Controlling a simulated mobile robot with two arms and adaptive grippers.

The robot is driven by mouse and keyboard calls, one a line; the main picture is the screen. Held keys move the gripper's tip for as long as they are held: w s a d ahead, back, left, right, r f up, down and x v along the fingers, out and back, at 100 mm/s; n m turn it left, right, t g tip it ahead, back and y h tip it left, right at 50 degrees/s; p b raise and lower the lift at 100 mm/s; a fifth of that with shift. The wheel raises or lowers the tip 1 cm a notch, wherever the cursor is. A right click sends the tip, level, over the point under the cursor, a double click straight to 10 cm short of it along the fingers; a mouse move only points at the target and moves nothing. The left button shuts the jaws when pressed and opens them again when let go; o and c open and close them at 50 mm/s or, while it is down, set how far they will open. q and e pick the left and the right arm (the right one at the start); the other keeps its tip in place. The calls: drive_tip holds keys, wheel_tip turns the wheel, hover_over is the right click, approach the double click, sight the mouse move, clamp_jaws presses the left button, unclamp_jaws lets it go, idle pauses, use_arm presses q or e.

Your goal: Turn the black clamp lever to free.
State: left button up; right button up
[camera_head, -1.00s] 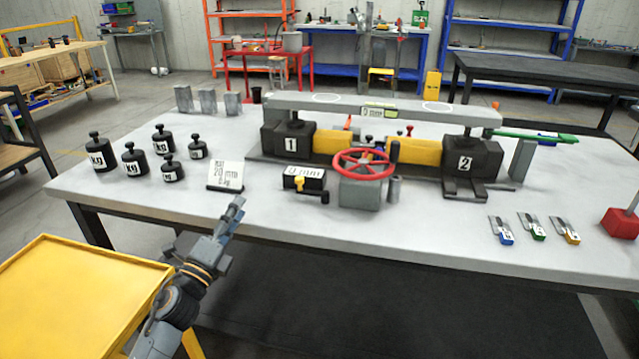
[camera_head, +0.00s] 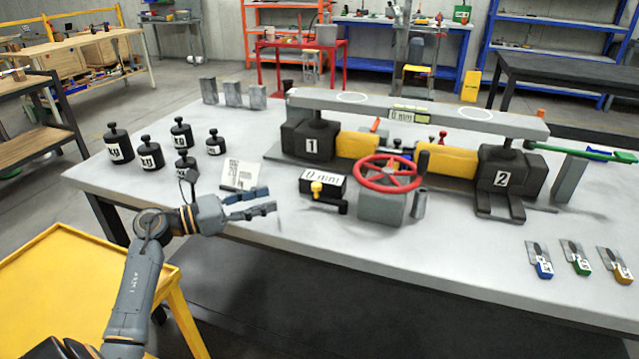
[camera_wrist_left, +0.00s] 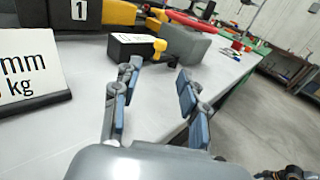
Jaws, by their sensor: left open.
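My left gripper (camera_head: 269,200) is open and empty over the table's front edge, pointing right, short of the black "0 mm" box (camera_head: 314,181) with its yellow knob (camera_head: 317,188). In the left wrist view its two fingers (camera_wrist_left: 155,82) are spread, with the box (camera_wrist_left: 131,46) ahead beyond them. Right of the box is a grey gear housing (camera_head: 382,208) under a red handwheel (camera_head: 388,173). A dark upright lever (camera_head: 421,165) stands behind the wheel's right side, and a dark grey bar (camera_head: 419,205) stands at the housing's right. I cannot tell surely which is the clamp lever. My right gripper is out of view.
A grey beam (camera_head: 350,104) spans jacks 1 (camera_head: 305,141) and 2 (camera_head: 512,172) behind the wheel. Several black weights (camera_head: 150,157) and a white sign (camera_head: 238,175) stand left. Feeler gauges (camera_head: 577,262) lie right. The front right table top is mostly clear.

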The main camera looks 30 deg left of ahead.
sight(316, 184)
use_arm(q)
drive_tip(key=p+x, duration=0.1)
drive_tip(key=x, duration=1.2)
drive_tip(key=shift+w+d, duration=0.1)
drive_tip(key=shift+w, duration=0.05)
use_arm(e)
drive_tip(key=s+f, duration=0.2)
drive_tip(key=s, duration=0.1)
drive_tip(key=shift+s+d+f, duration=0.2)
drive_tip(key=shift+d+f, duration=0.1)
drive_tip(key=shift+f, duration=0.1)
use_arm(q)
clamp_jaws()
